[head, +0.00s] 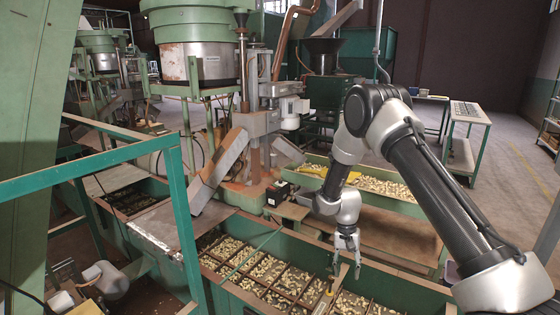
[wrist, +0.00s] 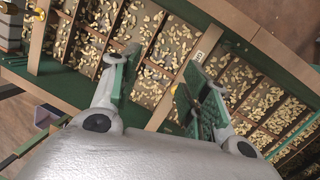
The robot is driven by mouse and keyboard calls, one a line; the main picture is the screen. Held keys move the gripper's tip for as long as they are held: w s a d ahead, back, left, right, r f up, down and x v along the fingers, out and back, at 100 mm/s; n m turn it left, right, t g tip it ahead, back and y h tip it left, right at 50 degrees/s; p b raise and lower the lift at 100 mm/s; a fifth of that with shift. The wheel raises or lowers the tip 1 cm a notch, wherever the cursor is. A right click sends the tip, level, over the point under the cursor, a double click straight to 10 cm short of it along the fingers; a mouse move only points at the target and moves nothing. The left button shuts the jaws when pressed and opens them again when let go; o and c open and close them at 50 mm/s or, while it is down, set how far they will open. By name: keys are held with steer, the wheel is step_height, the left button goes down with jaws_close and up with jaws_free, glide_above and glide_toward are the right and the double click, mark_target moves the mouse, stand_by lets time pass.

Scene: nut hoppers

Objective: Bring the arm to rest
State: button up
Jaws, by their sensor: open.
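My arm (head: 425,175) reaches down from the right in the head view, bent at the elbow. My gripper (head: 346,268) hangs at its end, fingers pointing down over the green hopper trough (head: 250,300). In the wrist view my gripper (wrist: 162,68) has its two green-padded fingers spread apart, with nothing seen held between them. Compartments of pale nuts (wrist: 165,45) lie beyond the fingers. I cannot tell the exact height of the fingertips above the nuts.
A small dark box (head: 278,194) stands on the trough's far side. A second trough (head: 390,205) with nuts lies behind. A green railing (head: 180,205) and a grey metal chute (head: 218,170) stand to the left. Open floor lies at the right, near a table (head: 468,113).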

steer(key=s+d+r+n, duration=0.25)
steer(key=s+r, duration=0.35)
steer(key=r, duration=0.6)
steer(key=s+d+r+n, duration=0.2)
steer(key=s+d+r, duration=0.3)
steer(key=r, duration=0.7)
steer(key=s+d+r+t, duration=0.2)
steer(key=s+r+t, duration=0.1)
steer(key=s+r, duration=0.6)
steer(key=s+d+r+t, duration=0.3)
steer(key=s+r+t, duration=0.1)
steer(key=s+r, duration=0.5)
steer(key=shift+s+r+y, duration=0.2)
steer(key=shift+s+y, duration=0.1)
steer(key=shift+s, duration=0.5)
